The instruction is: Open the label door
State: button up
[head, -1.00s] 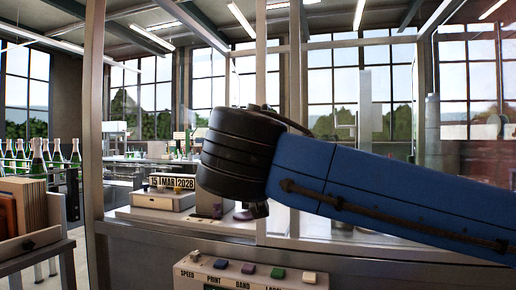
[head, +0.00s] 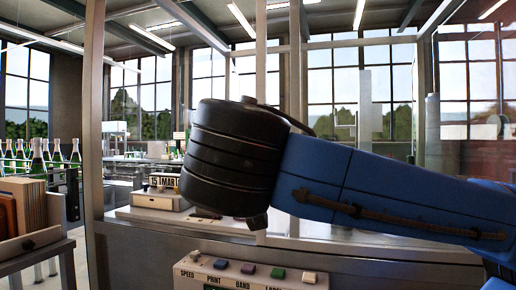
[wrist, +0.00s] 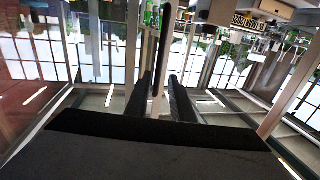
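A glazed enclosure with pale upright posts stands before me. One upright (head: 261,65) and a thicker one beside it (head: 295,60) rise behind my arm in the head view. I cannot tell which panel is the label door. In the wrist view, which is upside down, my gripper (wrist: 161,88) shows two dark fingers with a gap between them. In the head view my dark wrist hides the gripper.
A button panel (head: 245,272) with SPEED, PRINT and other labels sits low in front. A date display (head: 162,181) is partly covered by my wrist. A wooden crate (head: 30,207) and green bottles (head: 38,160) stand at left. A thick post (head: 93,120) bounds the enclosure's left.

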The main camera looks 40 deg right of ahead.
jog(key=shift+v, duration=1.25)
notch_tip(320, 180, down, 25)
jog(key=w+d+n+g+y, duration=0.2)
jog(key=w+n+g+y, duration=0.15)
jog(key=n+g, duration=0.35)
jog(key=s+a+f+y, duration=0.1)
jog(key=f+y, duration=0.2)
jog(key=f, duration=0.4)
jog(key=s+a+f+n+g+y, duration=0.1)
jog(key=a+f+y, duration=0.1)
jog(key=f, duration=0.6)
jog(key=s+a+f+y, duration=0.2)
jog(key=f+y, duration=0.1)
jog(key=f, duration=0.4)
jog(key=shift+f+n+y, duration=0.3)
jog(key=shift+f+y, duration=0.05)
jog(key=shift+s, duration=0.15)
